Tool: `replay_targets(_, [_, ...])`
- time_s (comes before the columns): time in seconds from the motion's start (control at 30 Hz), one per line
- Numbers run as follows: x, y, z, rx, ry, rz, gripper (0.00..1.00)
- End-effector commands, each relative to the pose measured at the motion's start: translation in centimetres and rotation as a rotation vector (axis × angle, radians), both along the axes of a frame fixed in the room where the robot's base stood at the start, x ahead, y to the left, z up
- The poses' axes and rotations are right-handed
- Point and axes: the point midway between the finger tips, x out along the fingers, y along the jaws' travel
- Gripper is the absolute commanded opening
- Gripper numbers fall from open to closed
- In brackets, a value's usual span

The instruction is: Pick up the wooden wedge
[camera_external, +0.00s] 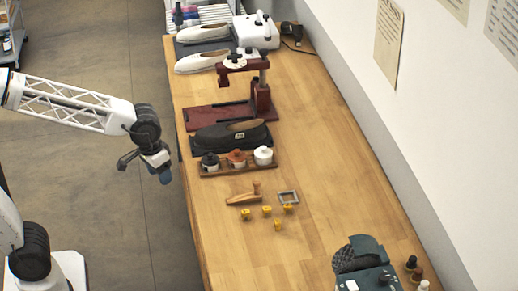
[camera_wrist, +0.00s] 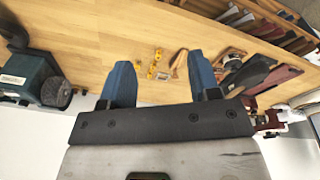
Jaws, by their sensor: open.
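A light-brown wooden piece, which looks like the wooden wedge (camera_external: 243,199), lies on the wooden table near its left edge. A short upright peg-like part shows at its right end. It also shows in the wrist view as a small wooden piece (camera_wrist: 179,62) beyond and between my fingers. My gripper (camera_external: 163,173) hangs left of the table edge in the external view, well apart from the wedge. Its two blue fingers (camera_wrist: 159,60) are spread, with nothing held between them.
Several small yellow pieces (camera_external: 267,211) and a grey square frame (camera_external: 288,197) lie close to the wedge. A dark green machine (camera_external: 365,268) stands at the front.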

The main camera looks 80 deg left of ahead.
Motion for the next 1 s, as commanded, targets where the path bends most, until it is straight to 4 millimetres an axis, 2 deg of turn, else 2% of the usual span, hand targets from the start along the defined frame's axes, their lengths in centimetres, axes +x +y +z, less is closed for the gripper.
replay_targets(0.1, [3.2, 1.0, -0.5, -0.010, 0.013, 0.077, 0.56])
replay_targets(0.57, [14.7, 5.3, -4.1, -0.049, 0.056, 0.387, 0.56])
replay_targets(1.0, [24.7, 10.5, -10.3, -0.078, 0.095, 0.686, 0.56])
